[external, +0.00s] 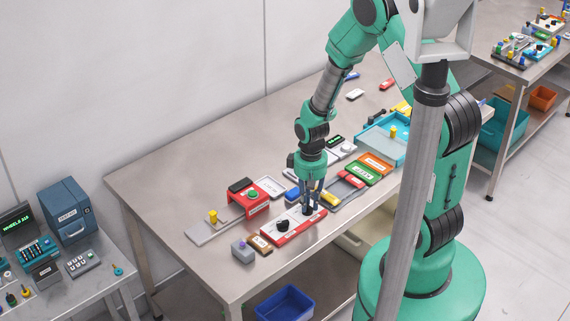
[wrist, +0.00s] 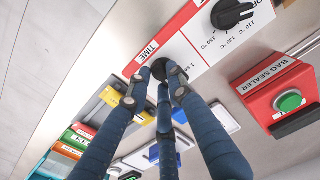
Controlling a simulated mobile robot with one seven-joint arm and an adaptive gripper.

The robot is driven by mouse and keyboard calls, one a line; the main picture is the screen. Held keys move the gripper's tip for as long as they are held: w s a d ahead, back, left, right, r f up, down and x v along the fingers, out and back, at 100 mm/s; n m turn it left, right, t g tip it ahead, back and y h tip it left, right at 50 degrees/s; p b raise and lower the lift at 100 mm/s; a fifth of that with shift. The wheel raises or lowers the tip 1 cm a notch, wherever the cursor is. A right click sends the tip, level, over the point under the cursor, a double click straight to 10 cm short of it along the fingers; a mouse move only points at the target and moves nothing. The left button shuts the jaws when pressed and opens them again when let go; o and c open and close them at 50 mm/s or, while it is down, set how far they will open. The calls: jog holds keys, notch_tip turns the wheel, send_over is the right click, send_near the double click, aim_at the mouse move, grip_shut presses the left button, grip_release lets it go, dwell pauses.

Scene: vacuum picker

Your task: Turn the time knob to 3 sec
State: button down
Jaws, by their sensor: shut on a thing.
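My gripper (external: 311,209) points down onto the right end of the panel. In the wrist view the blue fingers of my gripper (wrist: 162,72) close around the dark time knob (wrist: 159,70), which they mostly hide. Its pointer direction cannot be told. A second black knob (wrist: 231,14), with a °C scale, stands free on the same panel.
A red bag sealer (external: 248,205) with a green button stands left of the panel. A grey block (external: 242,251) and a brown labelled piece (external: 261,244) lie in front. Coloured boxes and a teal tray (external: 370,145) are to the right.

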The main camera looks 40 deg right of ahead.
aim_at(309, 205)
jog(key=m, duration=0.3)
jog(key=shift+m+p, duration=0.3)
jog(key=shift+p, duration=0.05)
jog(key=shift+a+m, duration=0.1)
jog(key=shift+m, duration=1.8)
jog(key=c, duration=1.5)
grip_release()
jog(key=shift+s, duration=0.1)
jog(key=shift+c, duration=0.2)
jog(key=shift+r, duration=0.1)
notch_tip(309, 205, up, 12)
